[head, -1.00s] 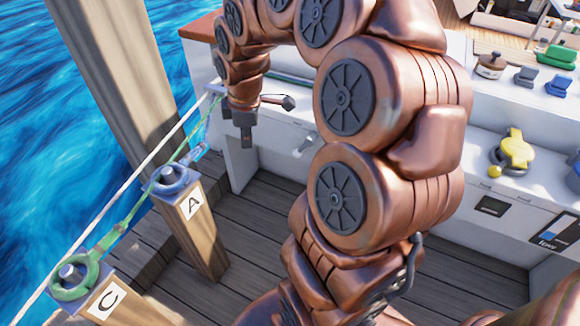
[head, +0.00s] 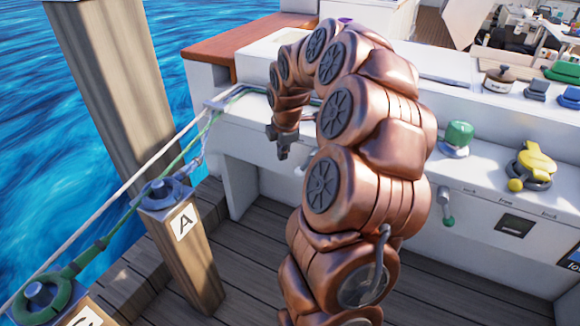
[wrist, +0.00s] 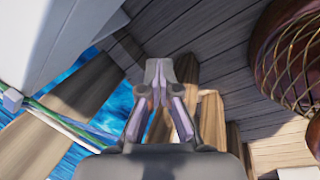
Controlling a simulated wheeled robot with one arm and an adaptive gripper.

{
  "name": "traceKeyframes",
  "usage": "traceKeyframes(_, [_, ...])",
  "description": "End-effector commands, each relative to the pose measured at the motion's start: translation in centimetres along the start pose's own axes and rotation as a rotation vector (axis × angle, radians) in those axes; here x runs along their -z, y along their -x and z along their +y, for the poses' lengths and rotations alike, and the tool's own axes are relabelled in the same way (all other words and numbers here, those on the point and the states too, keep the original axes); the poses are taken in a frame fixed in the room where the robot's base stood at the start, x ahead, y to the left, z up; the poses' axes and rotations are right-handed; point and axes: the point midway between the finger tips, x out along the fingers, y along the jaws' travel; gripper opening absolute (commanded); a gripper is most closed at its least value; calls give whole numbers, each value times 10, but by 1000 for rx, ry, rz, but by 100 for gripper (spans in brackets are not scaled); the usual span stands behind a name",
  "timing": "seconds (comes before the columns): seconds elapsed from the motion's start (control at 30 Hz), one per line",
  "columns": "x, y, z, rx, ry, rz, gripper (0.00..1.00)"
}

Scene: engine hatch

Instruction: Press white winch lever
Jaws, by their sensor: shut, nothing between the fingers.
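I cannot make out a white winch lever in either current view; part of the console front is hidden behind my arm. A green winch (head: 457,137) and a yellow winch (head: 533,162) sit on the white console (head: 500,120), right of my arm. A small lever with a green end (head: 447,212) hangs on the console front below the green winch. My gripper (head: 283,153) points down in front of the console, left of these. In the wrist view my gripper (wrist: 159,75) has its fingertips together, with nothing between them, above the deck.
Post A (head: 185,250) stands left of my arm, with a blue ring on top. A green rope (head: 120,225) and a white rope run along the left side. A thick wooden post (head: 120,90) rises beyond them by the water. Plank deck (head: 255,280) lies open below.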

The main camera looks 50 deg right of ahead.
Motion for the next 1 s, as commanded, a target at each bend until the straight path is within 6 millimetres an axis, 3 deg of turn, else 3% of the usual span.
traceKeyframes(0.17, [0,-20,-2,5,0,1,0])
traceKeyframes(0.63, [0,-101,-2,2,-1,0,0])
traceKeyframes(0.8, [-23,-106,0,-2,-4,0,0])
traceKeyframes(1.0, [-36,-108,-1,1,-3,0,0])
